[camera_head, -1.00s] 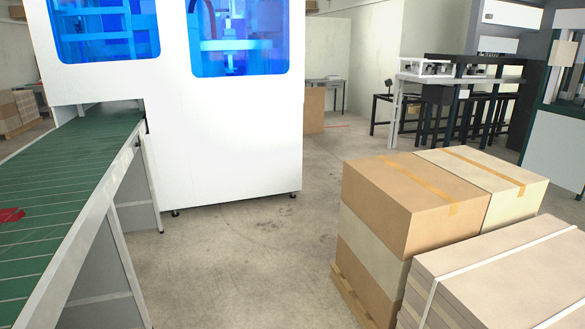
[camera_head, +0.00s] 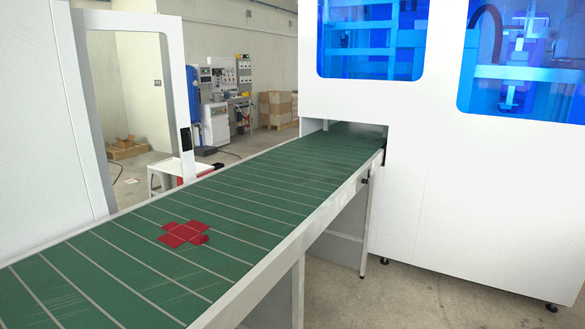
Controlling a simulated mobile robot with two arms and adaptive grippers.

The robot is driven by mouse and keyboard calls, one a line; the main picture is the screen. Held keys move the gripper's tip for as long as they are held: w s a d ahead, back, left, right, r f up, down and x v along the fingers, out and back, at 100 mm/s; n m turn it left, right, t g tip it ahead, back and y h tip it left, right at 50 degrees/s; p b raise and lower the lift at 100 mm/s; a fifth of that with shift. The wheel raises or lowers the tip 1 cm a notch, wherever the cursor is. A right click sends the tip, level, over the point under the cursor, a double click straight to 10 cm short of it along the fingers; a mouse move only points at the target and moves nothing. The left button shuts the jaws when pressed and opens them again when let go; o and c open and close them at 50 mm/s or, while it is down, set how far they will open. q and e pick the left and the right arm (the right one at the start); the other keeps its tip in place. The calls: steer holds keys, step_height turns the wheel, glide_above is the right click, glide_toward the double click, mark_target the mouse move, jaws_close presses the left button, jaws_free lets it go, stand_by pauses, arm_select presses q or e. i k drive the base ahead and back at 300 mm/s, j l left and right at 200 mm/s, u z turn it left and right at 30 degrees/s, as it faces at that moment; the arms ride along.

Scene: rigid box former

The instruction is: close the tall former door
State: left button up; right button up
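A tall white frame (camera_head: 172,75) stands at the left, beyond the near part of the green conveyor. Its large opening shows the room behind, and a small dark part like a handle sits on its right upright. It looks like a former door standing out from the white body (camera_head: 35,120) at the far left, but its hinge side is not clear. The white machine (camera_head: 440,190) with blue windows stands at the right; the panels facing me look closed. Neither of my grippers is in view.
A green slatted conveyor (camera_head: 250,200) runs from the lower left into the machine's opening, carrying a flat red cross-shaped blank (camera_head: 185,233). Boxes (camera_head: 275,108) and equipment (camera_head: 222,80) stand behind. Bare floor (camera_head: 400,300) shows at the lower right.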

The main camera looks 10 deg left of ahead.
mark_target(84, 20)
steer(key=i+u, duration=0.2)
steer(key=u, duration=0.2)
steer(key=i+u, duration=0.25)
steer(key=u, duration=0.2)
steer(key=i+l+u, duration=0.2)
steer(key=u, duration=0.2)
steer(key=l+u, duration=0.15)
steer(key=u, duration=0.3)
steer(key=l+u, duration=0.1)
steer(key=u, duration=0.3)
steer(key=l+u, duration=0.15)
steer(key=u, duration=0.3)
steer(key=k+j, duration=0.05)
